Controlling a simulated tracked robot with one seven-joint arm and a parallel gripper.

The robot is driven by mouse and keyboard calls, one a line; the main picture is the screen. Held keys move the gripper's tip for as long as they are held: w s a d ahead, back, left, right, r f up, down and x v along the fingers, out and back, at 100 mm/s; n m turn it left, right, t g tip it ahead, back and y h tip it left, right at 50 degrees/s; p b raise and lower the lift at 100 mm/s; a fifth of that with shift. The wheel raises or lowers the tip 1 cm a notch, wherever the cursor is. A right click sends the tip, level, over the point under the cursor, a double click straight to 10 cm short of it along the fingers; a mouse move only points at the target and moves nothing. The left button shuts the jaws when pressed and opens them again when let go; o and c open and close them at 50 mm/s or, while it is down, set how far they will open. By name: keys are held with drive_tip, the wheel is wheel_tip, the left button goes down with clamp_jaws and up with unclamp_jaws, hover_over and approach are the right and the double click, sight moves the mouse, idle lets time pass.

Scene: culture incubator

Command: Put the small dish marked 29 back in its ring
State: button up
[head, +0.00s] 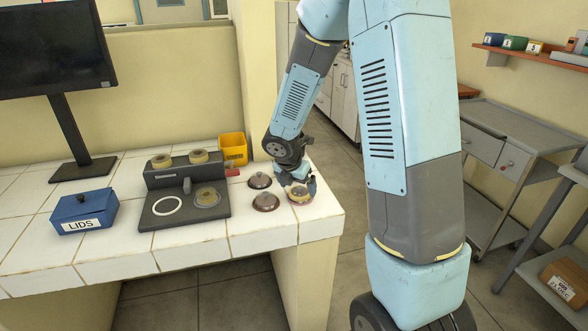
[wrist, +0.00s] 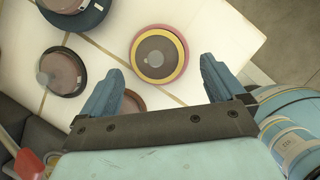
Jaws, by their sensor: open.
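A small round dish (wrist: 160,52) with a yellow rim, a brown middle and a small pale label sits on a pink round base (wrist: 183,75) in the wrist view; I cannot read a number. The dish also shows at the table corner in the head view (head: 299,191), partly covered by my gripper. My gripper (head: 301,182) is open above it; in the wrist view the fingertips (wrist: 161,68) point toward the dish with nothing held. A white ring outline (head: 167,206) on the grey device (head: 151,220) is empty.
A blue LIDS box (head: 84,211), a monitor (head: 57,50) and a yellow bin (head: 233,148) are also on the tiled table.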

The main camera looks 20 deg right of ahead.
drive_tip(key=s+d+r+m+t, duration=0.1)
drive_tip(key=s+r+m, duration=0.5)
drive_tip(key=r, duration=0.4)
drive_tip(key=s+d+r+m, duration=0.1)
drive_tip(key=s+r+m, duration=0.5)
drive_tip(key=r, duration=0.4)
drive_tip(key=s+r+m+y, duration=0.1)
drive_tip(key=s+r+m, duration=0.2)
drive_tip(key=s+m, duration=0.4)
drive_tip(key=s+r+m+t+y, duration=0.1)
drive_tip(key=s+r+m+y, duration=0.1)
drive_tip(key=s+m, duration=0.5)
drive_tip(key=shift+s+d+r+m+t, duration=0.2)
drive_tip(key=shift+r+m+t, duration=0.1)
drive_tip(key=shift+r+m, duration=0.15)
drive_tip(key=shift+a, duration=0.1)
idle(0.4)
